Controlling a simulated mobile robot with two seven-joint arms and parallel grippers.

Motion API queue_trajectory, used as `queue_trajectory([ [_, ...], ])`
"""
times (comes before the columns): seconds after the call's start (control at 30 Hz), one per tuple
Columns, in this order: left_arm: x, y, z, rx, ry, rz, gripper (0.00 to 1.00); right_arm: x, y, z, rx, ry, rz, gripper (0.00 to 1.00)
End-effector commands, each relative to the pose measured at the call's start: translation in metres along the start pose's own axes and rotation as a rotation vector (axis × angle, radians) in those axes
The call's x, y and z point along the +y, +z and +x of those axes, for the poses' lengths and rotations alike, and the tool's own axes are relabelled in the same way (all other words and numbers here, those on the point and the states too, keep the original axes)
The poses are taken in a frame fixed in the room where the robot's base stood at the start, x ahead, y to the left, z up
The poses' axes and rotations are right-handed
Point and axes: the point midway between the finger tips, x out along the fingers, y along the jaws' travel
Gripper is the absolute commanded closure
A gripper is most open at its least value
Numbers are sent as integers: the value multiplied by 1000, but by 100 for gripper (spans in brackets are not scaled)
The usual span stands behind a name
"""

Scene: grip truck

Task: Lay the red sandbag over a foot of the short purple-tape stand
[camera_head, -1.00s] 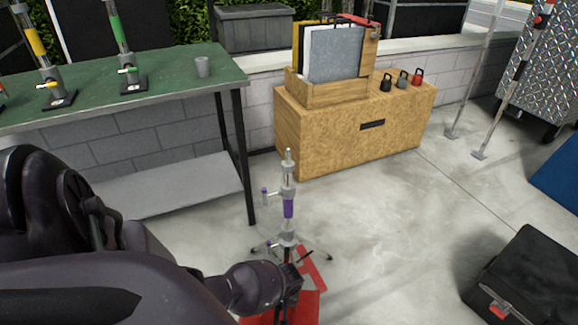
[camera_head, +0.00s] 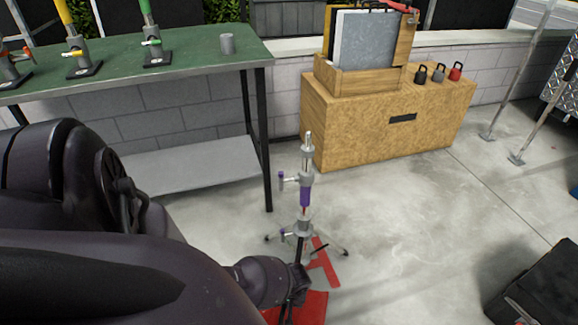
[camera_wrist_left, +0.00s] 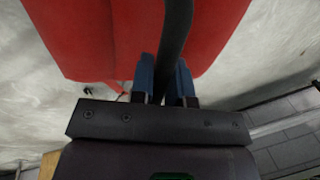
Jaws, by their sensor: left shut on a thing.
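The short stand with purple tape (camera_head: 305,197) stands upright on the floor, its low feet spread out around it. My left gripper (camera_head: 299,284) is in front of the stand in the head view. In the left wrist view its blue fingers (camera_wrist_left: 165,80) are shut on the black strap of the red sandbag (camera_wrist_left: 100,42). The sandbag hangs from it and also shows at the bottom edge of the head view (camera_head: 308,308), partly cut off and hidden by my gripper. I cannot tell whether the bag touches a foot. My right gripper is not in view.
Red tape marks (camera_head: 323,262) lie on the floor by the stand. A green-topped table (camera_head: 190,68) is at the left, a wooden cabinet (camera_head: 390,130) behind. A black case (camera_head: 540,295) is at the lower right. Open floor lies between.

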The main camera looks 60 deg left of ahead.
Motion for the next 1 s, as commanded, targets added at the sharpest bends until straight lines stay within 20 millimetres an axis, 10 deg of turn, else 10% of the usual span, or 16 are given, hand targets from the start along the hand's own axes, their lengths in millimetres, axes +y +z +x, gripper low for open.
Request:
queue_trajectory([
  [1.0, 12, -2, 65, 2, -1, -1, 100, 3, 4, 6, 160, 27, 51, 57],
])
